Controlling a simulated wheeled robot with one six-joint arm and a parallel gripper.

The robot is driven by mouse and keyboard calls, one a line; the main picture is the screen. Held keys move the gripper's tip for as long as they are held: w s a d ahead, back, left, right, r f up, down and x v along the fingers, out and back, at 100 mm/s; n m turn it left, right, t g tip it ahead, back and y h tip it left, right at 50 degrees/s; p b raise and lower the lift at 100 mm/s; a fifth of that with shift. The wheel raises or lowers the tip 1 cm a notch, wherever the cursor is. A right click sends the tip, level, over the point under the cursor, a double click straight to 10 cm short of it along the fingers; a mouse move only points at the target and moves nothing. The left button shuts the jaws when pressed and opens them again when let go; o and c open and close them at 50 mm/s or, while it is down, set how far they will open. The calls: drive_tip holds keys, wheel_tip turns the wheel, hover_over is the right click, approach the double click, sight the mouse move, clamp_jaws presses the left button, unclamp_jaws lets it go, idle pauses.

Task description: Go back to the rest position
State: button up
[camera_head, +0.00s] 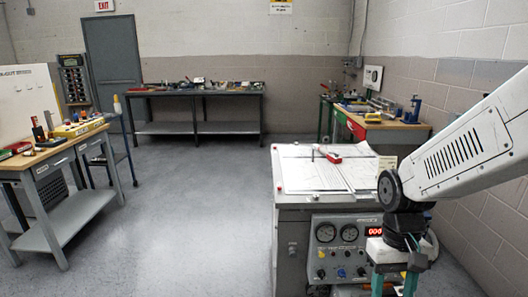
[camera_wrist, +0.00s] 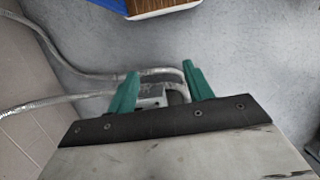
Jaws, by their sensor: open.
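My gripper (camera_wrist: 158,84) shows in the wrist view with two green fingers spread apart and nothing held between them. In the head view my gripper (camera_head: 397,284) hangs below my white arm at the lower right, in front of the grey cabinet (camera_head: 290,243) with gauges and a red display. The fingertips run off the bottom of that view. In the wrist view a grey metal block (camera_wrist: 152,97) with cables lies beyond the fingers, and I cannot tell how far off it is.
Papers and a red tool (camera_head: 329,155) lie on the cabinet top. A wooden-topped workbench (camera_head: 50,160) stands at left, a dark bench (camera_head: 197,92) at the back, another bench (camera_head: 400,128) at back right. The grey floor (camera_head: 190,215) between them is clear. A brick wall is at right.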

drive_tip(key=s+d+r+t, duration=0.1)
drive_tip(key=s+r+t, duration=0.3)
drive_tip(key=s+r, duration=0.8)
drive_tip(key=shift+r, duration=0.4)
idle(0.8)
idle(0.3)
